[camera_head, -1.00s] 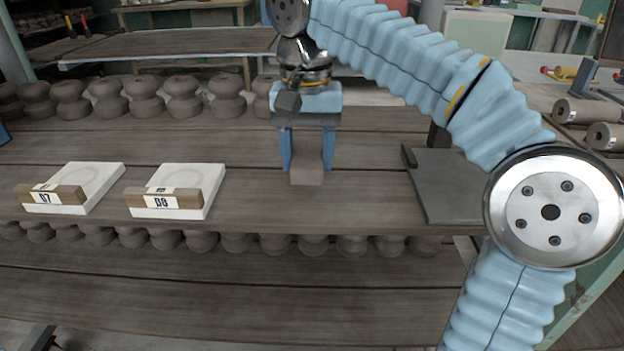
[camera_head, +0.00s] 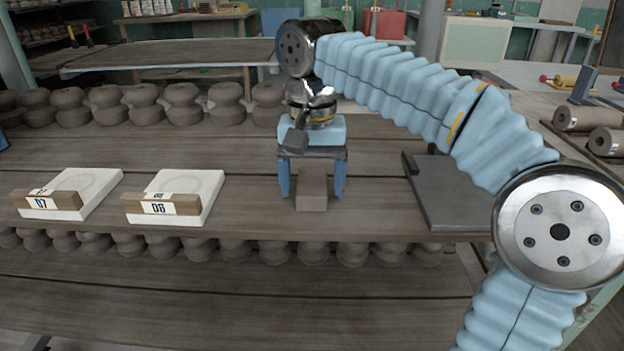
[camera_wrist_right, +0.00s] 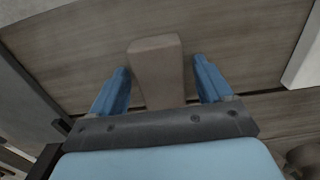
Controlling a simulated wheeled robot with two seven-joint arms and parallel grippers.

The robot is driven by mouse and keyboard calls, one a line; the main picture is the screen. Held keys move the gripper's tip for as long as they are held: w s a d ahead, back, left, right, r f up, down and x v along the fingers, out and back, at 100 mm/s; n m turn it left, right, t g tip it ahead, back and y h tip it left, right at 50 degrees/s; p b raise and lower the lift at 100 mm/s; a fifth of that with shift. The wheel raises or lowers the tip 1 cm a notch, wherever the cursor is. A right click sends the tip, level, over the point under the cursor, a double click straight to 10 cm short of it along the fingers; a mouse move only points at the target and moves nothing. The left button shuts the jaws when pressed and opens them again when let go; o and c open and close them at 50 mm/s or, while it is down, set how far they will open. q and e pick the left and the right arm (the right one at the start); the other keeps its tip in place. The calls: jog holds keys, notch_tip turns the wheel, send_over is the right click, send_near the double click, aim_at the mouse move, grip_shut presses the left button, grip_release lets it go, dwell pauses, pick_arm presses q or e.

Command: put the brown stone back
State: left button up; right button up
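The brown stone (camera_head: 312,190) is a plain grey-brown block on the wooden bench, right of the white slabs. My right gripper (camera_head: 312,190) is above it, pointing down, with one blue finger on each side. In the right wrist view the stone (camera_wrist_right: 157,72) lies between the open fingers (camera_wrist_right: 163,82), with a clear gap on both sides. The stone's upper end is hidden under the gripper body in the head view. It seems to rest on the bench top. My left gripper is not in view.
Two white slabs with numbered brown blocks at their front edges, a left one (camera_head: 85,183) and a right one (camera_head: 197,185), lie to the left. A dark grey board (camera_head: 450,195) lies to the right. Several clay pots (camera_head: 183,103) line the back. Bare bench separates these from the stone.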

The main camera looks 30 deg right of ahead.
aim_at(312, 184)
notch_tip(312, 184, up, 12)
jog(key=p, duration=0.4)
jog(key=shift+r+p, duration=0.2)
jog(key=shift+p, duration=0.2)
dwell(1.3)
